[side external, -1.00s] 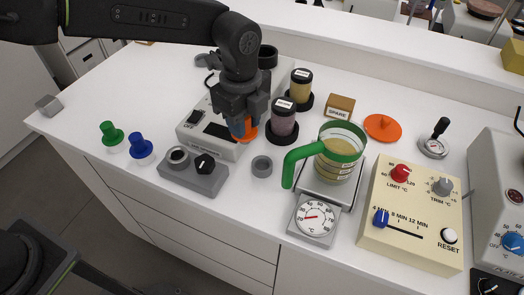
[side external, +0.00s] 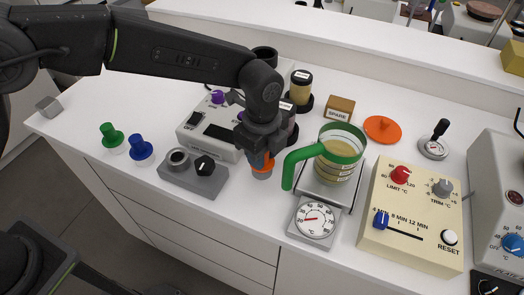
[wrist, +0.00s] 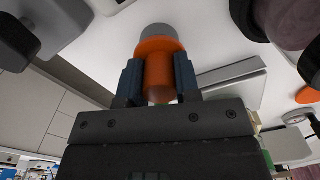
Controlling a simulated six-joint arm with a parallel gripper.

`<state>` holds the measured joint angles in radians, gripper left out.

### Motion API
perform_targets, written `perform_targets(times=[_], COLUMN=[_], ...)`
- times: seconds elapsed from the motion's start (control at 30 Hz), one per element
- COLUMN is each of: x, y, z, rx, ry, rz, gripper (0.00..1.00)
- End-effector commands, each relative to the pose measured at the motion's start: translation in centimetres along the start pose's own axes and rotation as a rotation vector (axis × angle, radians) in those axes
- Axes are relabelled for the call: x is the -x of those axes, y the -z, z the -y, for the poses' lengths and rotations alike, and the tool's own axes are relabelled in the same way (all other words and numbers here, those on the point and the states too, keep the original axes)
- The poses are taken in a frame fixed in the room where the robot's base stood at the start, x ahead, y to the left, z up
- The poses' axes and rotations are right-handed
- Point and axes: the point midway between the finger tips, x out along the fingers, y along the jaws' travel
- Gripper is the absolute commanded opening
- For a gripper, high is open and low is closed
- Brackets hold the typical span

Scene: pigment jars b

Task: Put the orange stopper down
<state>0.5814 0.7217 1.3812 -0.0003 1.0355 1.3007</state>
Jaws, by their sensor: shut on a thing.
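My gripper (side external: 261,157) is shut on the orange stopper (side external: 262,163). In the wrist view the stopper (wrist: 157,60) is between the two dark fingers, with its wide flange facing away from the gripper. In the wrist view a grey round end (wrist: 157,30) shows just beyond the flange. I cannot tell whether the stopper is touching or seated in the holder. The gripper hides part of the stopper in the side view.
A green-handled beaker (side external: 340,146) stands close to the right of my gripper. A grey block with a black knob (side external: 195,176) and a pale instrument (side external: 209,134) are to the left. Dark-lidded jars (side external: 301,84) stand behind. A dial gauge (side external: 314,220) is in front right.

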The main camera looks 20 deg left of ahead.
Motion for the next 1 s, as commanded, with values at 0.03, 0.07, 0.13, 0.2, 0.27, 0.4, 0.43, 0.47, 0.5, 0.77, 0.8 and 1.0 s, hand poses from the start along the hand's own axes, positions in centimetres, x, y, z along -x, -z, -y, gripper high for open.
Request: perform_targets(times=[0.03, 0.07, 0.13, 0.2, 0.27, 0.4, 0.43, 0.47, 0.5, 0.77, 0.8, 1.0], x=[-0.2, -0.3, -0.2, -0.2, -0.2, -0.2, -0.2, -0.2, -0.2, 1.7, 2.4, 6.7], y=[0.0, 0.0, 0.0, 0.0, 0.0, 0.0, 0.0, 0.0, 0.0, 0.0, 0.0, 0.0], z=[0.0, 0.0, 0.0, 0.0, 0.0, 0.0, 0.0, 0.0, 0.0, 0.1, 0.1, 0.0], rx=[0.000, 0.000, 0.000, 0.000, 0.000, 0.000, 0.000, 0.000, 0.000, 0.000, 0.000, 0.000], ry=[-0.001, -0.001, -0.001, -0.001, -0.001, -0.001, -0.001, -0.001, -0.001, 0.003, 0.003, 0.003], rz=[0.000, 0.000, 0.000, 0.000, 0.000, 0.000, 0.000, 0.000, 0.000, -0.001, -0.001, -0.001], gripper=[0.00, 0.00, 0.37, 0.44, 0.49, 0.56, 0.56, 0.56, 0.56, 0.56, 0.56, 0.56])
